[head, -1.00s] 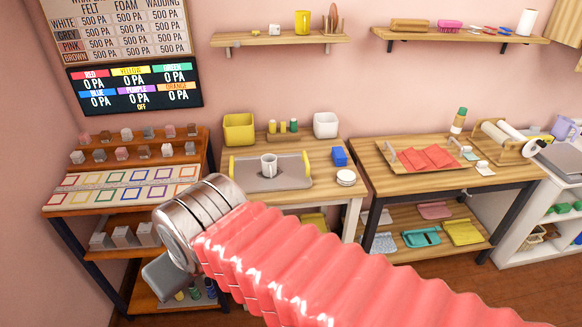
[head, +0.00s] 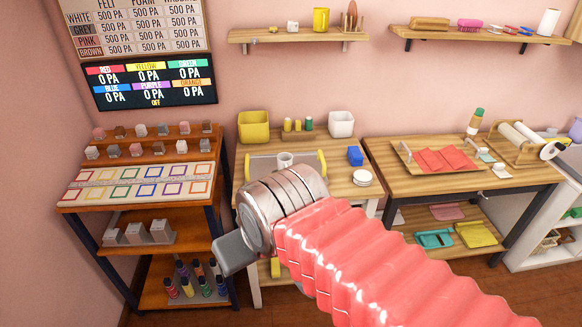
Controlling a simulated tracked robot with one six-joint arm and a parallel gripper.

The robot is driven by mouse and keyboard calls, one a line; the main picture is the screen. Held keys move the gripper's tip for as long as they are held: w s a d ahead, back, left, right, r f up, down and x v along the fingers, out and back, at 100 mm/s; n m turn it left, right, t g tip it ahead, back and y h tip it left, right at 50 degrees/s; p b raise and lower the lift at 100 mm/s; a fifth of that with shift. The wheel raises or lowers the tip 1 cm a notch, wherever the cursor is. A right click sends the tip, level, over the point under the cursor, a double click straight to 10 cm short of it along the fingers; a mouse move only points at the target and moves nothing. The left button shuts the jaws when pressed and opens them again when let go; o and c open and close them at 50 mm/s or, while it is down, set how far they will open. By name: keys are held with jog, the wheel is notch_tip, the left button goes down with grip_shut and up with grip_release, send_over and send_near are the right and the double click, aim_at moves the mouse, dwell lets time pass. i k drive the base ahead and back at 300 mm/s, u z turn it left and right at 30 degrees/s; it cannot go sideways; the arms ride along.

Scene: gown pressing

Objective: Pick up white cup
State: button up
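The white cup (head: 286,160) stands upright on a grey tray with yellow handles (head: 262,164), on the middle wooden table. Only its upper part shows, because my arm's metal wrist covers the view just below it. My gripper (head: 234,256) shows as a grey block beyond the wrist, lower left of the cup in the picture and apart from it. Its fingertips are mostly hidden behind the wrist, so I cannot tell whether it is open or shut.
A yellow bin (head: 253,127), a white bin (head: 341,124) and small bottles stand behind the tray. A rack (head: 140,190) with samples stands left; another table (head: 470,180) stands right.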

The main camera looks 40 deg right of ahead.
aim_at(285, 159)
jog(key=u, duration=0.05)
jog(key=i, duration=1)
jog(key=z, duration=0.05)
